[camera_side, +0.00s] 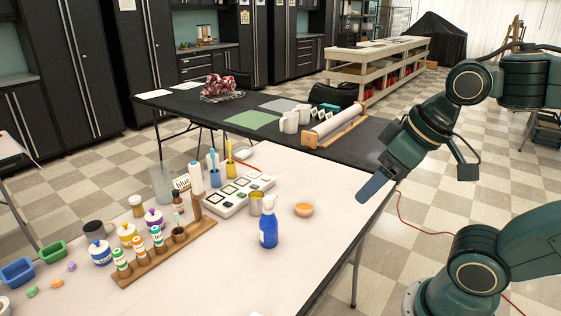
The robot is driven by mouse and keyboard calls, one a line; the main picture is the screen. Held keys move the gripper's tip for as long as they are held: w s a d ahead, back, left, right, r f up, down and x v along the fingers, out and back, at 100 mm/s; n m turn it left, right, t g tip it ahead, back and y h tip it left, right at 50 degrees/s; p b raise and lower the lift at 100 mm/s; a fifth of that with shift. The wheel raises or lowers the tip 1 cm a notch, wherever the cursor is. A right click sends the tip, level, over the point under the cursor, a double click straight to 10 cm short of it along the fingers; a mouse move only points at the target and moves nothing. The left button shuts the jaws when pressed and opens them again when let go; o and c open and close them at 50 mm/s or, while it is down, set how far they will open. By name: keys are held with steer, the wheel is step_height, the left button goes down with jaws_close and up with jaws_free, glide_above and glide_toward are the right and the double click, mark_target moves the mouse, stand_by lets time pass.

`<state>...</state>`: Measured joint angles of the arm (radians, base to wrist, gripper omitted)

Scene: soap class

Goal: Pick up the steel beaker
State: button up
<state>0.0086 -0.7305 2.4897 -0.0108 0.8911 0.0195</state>
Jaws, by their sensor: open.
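The steel beaker (255,205) is a small shiny metal cup on the white table. It stands between the white tray of square moulds and a blue spray bottle (268,226), close to both. My gripper (370,189) is at the right, above the table's right edge area and well apart from the beaker. It is open, and I see nothing in it. It is seen edge-on, so the gap between its fingers does not show clearly.
A wooden rack (165,253) with bottles stands at left. The front right of the white table (320,250) is clear.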

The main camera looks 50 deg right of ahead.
steer(key=w+d+f+m+y, duration=0.15)
steer(key=w+m, duration=0.25)
steer(key=w, duration=0.5)
steer(key=w+d+f+m+y, duration=0.1)
steer(key=w+d+f+m, duration=0.25)
steer(key=w, duration=0.55)
steer(key=w+d+f+m+y, duration=0.1)
steer(key=w+d+f+m, duration=0.1)
steer(key=w+m, duration=0.5)
steer(key=w+d+f+m+t+y, duration=0.1)
steer(key=w+d+f+m+t, duration=0.1)
steer(key=f, duration=0.6)
steer(key=w+d+f+m+t+y, duration=0.1)
steer(key=w+d+f+m+t, duration=0.1)
steer(key=w+d+f+m, duration=0.2)
steer(key=w+d+f+m+t+y, duration=0.1)
steer(key=w+d+f+m+t, duration=0.1)
steer(key=d+f+m, duration=0.6)
steer(key=shift+w+d+f, duration=0.3)
steer(key=shift+d+f, duration=0.6)
steer(key=shift+f, duration=0.05)
steer(key=shift+w+d+f, duration=0.3)
steer(key=shift+d+f, duration=0.55)
steer(key=shift+f, duration=0.1)
steer(key=shift+s+d+f+m, duration=0.15)
steer(key=shift+d+f+m, duration=0.2)
steer(key=shift+f+m, duration=0.25)
steer(key=shift+r, duration=0.1)
